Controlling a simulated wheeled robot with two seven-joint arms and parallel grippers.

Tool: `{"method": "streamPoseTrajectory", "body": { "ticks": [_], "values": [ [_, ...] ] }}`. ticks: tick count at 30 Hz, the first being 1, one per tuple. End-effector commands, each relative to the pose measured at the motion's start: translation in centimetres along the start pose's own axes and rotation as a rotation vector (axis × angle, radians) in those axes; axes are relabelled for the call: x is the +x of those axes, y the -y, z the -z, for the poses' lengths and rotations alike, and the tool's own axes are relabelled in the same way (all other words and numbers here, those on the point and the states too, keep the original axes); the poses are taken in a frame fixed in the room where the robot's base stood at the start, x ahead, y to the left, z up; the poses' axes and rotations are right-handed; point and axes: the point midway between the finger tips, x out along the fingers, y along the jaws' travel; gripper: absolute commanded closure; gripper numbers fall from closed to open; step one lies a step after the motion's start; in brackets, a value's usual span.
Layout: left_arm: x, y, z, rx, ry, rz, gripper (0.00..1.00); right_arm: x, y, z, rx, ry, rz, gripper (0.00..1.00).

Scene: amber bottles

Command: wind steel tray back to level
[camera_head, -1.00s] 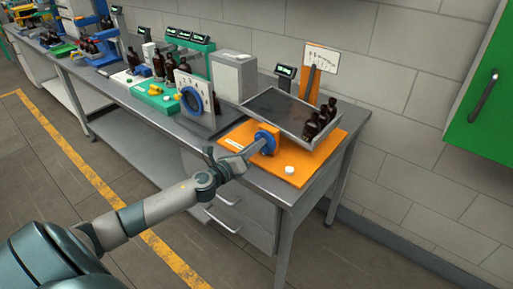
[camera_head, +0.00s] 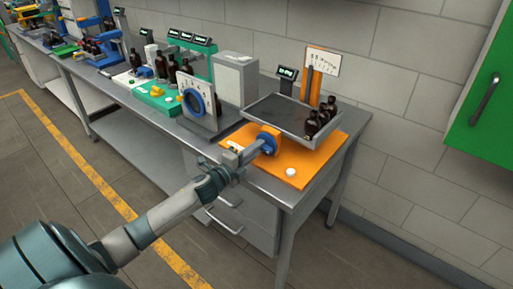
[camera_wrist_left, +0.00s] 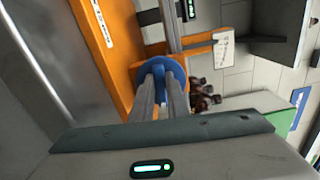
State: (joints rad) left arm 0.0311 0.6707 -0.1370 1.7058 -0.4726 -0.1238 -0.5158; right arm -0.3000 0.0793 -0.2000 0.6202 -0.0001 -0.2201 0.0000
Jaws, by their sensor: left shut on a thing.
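The steel tray (camera_head: 272,108) sits above an orange base (camera_head: 298,164) at the bench's right end. Three amber bottles (camera_head: 311,125) stand together at its right end. A blue crank wheel (camera_head: 271,142) is on the front of the orange mount. My left gripper (camera_head: 262,147) reaches it from the lower left and is shut on it. In the left wrist view both fingers lie against the blue wheel (camera_wrist_left: 150,68), a blue bar between them. A scale card (camera_head: 323,63) with a dark pointer stands behind the tray. My right gripper is not in view.
A white round button (camera_head: 290,171) is on the orange base's front. A grey panel with a blue ring (camera_head: 193,101) stands left of the tray. A small display (camera_head: 287,73) is behind. A green cabinet (camera_head: 490,100) hangs at right.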

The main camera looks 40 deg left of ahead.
Motion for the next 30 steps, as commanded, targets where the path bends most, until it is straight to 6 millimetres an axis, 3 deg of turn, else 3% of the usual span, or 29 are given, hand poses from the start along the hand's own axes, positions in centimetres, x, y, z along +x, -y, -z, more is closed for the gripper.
{"method": "streamPoseTrajectory", "body": {
  "ticks": [21,22,24,30],
  "values": [
    [0.02,-0.05,-0.11,-0.102,0.002,0.001,1.00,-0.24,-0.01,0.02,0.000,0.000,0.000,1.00],
    [0.02,-0.06,-0.11,-0.102,0.002,0.001,0.79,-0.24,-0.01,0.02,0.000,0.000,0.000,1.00],
    [0.02,-0.06,-0.09,-0.101,0.002,0.000,0.67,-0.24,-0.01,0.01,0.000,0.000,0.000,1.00],
    [0.01,-0.09,-0.05,-0.100,0.001,0.000,0.67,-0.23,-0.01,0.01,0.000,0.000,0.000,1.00]
  ]
}}
